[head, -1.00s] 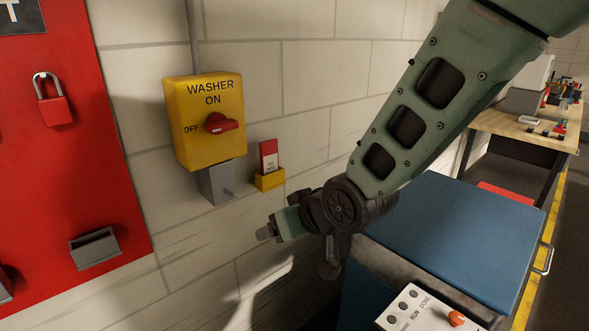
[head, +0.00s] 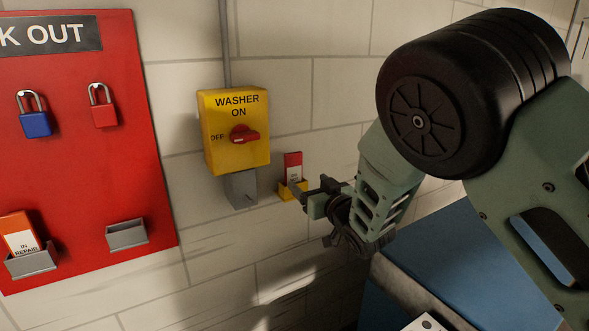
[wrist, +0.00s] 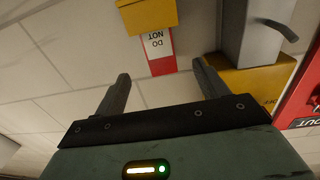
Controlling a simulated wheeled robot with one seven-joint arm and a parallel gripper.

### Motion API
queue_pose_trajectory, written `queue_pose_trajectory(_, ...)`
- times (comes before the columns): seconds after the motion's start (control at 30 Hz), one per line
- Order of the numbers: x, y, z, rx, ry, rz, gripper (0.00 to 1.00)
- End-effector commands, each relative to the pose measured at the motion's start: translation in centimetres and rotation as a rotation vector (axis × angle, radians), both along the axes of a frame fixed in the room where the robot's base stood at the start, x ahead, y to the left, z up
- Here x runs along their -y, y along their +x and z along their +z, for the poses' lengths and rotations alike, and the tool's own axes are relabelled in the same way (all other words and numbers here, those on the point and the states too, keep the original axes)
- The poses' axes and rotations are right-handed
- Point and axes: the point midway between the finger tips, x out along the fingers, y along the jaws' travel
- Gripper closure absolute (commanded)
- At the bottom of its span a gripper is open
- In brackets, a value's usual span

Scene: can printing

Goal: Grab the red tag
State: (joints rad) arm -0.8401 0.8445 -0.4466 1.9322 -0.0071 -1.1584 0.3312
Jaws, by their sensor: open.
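The red tag (head: 293,160) with a white label stands upright in a small yellow holder (head: 286,192) on the wall, right of the washer switch. Its lower end is hidden in the holder. In the wrist view the tag (wrist: 158,62) appears upside down, its label reading "DO NOT", below the yellow holder (wrist: 148,14). My gripper (head: 311,197) is beside the holder's right side in the head view. In the wrist view my gripper (wrist: 163,84) is open and empty, and the tag shows in the gap beyond its two fingers. I see no contact with the tag.
The yellow washer switch box (head: 236,155) and the grey box (head: 241,188) below it are left of the tag. A red lockout board (head: 75,190) holds blue and red padlocks, an orange tag (head: 18,228) and grey pockets. A blue surface (head: 455,255) lies below my arm.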

Motion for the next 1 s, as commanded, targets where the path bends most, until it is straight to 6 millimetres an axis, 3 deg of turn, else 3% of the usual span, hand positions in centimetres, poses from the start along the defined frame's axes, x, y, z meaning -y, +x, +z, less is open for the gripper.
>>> queue_pose_trajectory(0.2, -1.9, 3.2, 0.2, 0.001, -0.002, 0.000, 0.27)
queue_pose_trajectory(0.47, -2.7, 4.5, 0.1, -0.002, -0.001, 0.000, 0.27)
queue_pose_trajectory(0.8, -4.6, 8.0, 0.0, 0.000, -0.002, 0.000, 0.27)
queue_pose_trajectory(1.0, -5.1, 8.7, -0.2, -0.002, -0.001, 0.000, 0.27)
